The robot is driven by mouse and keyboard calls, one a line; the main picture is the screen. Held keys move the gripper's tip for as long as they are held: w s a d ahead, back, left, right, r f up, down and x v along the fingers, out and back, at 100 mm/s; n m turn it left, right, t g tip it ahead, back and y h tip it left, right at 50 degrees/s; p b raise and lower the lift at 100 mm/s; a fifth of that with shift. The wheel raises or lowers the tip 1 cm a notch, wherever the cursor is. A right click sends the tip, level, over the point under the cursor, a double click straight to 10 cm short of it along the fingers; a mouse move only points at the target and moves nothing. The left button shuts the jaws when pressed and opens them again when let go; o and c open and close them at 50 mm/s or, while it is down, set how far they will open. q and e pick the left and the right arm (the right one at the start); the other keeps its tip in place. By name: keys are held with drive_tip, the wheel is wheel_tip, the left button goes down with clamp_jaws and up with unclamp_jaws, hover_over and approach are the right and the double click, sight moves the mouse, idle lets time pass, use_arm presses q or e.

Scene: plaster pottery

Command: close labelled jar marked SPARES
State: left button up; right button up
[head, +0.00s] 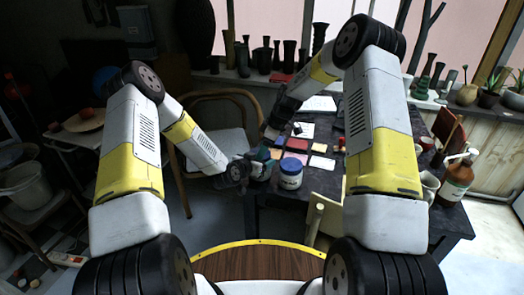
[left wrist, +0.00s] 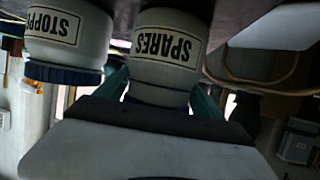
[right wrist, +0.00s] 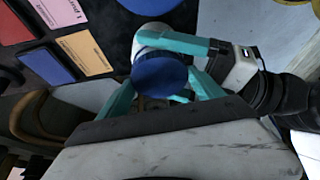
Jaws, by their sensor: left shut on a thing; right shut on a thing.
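The SPARES jar (left wrist: 168,45) is white with a black-on-white label, which appears upside down in the left wrist view. My left gripper (left wrist: 160,88) is shut around it from the side. A round blue lid (right wrist: 160,73) sits at the jar's top in the right wrist view, and my right gripper (right wrist: 158,88) is shut on it from above. The white jar body shows just beyond the lid. I cannot tell whether the lid is fully seated. In the head view both grippers meet at the table's near left corner, where they largely hide this jar.
A second white jar (head: 290,177) with a blue lid stands close beside; its label begins STOPP in the left wrist view (left wrist: 66,28). Coloured cards (head: 322,163) lie behind on the dark table. A pump bottle (head: 456,182) stands at the right. A chair (head: 215,140) is left of the table.

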drive_tip(key=shift+f, duration=0.5)
use_arm(q)
clamp_jaws()
use_arm(e)
drive_tip(key=o, duration=1.3)
drive_tip(key=shift+s, duration=0.1)
